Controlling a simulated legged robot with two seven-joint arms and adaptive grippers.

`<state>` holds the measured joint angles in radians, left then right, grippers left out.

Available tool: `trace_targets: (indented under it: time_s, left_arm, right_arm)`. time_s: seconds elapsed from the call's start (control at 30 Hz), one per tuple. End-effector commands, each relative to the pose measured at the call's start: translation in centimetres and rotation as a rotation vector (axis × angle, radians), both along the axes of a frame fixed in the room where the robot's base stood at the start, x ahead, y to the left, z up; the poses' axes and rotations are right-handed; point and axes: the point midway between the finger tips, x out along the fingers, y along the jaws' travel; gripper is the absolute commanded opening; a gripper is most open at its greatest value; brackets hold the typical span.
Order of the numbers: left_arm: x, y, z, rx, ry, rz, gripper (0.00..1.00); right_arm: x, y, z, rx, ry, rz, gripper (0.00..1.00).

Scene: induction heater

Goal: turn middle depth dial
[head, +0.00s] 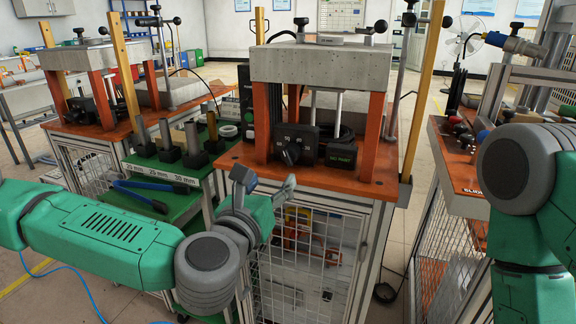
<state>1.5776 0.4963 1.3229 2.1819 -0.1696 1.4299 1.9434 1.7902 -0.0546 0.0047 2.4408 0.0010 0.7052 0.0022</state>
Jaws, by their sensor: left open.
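The middle depth dial (291,154) is a round black knob on the front of a black box (297,133) with white markings. The box sits on the orange top of the middle station, under the grey slab. My left gripper (264,187) is open and empty, its fingers apart. In the picture it shows below and a little left of the dial, by the front edge of the station, apart from the dial. My right arm shows at the right, but its gripper is out of view.
A black "NO PART" box (340,155) sits right of the dial. Orange posts (372,136) flank it under the grey slab (320,64). Left is a green tray (150,155) with several metal cylinders and blue-handled tongs (141,194). A wire-mesh cage (300,275) is below.

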Motion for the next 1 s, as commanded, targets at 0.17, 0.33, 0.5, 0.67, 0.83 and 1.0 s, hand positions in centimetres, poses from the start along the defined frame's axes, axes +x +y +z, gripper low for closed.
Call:
trace_targets:
  time_s: [0.17, 0.33, 0.5, 0.67, 0.83, 1.0]
  left_arm:
    - [3.9, -1.1, -0.2, 0.001, -0.002, 0.002, 0.53]
    - [7.1, -2.0, -0.1, -0.001, -0.003, 0.001, 0.53]
    - [9.2, -2.6, -0.1, 0.0, -0.001, 0.001, 0.53]
    - [10.1, -2.9, -0.1, 0.0, -0.001, 0.0, 0.53]
    - [10.2, -2.9, -0.1, 0.0, -0.001, -0.001, 0.53]
    - [10.2, -2.9, -0.1, 0.0, -0.001, 0.0, 0.32]
  right_arm:
    - [0.0, 0.0, -0.9, 0.0, 0.0, 0.0, 0.4]
    - [0.0, 0.0, -1.5, 0.0, 0.001, 0.0, 0.4]
    - [-0.1, 0.0, -1.9, 0.0, 0.001, 0.0, 0.4]
    - [-0.1, 0.0, -2.0, 0.0, 0.001, 0.0, 0.4]
    - [-0.1, 0.0, -2.0, 0.0, 0.001, 0.0, 0.4]
    - [-0.1, 0.0, -2.0, 0.0, 0.001, 0.0, 0.4]
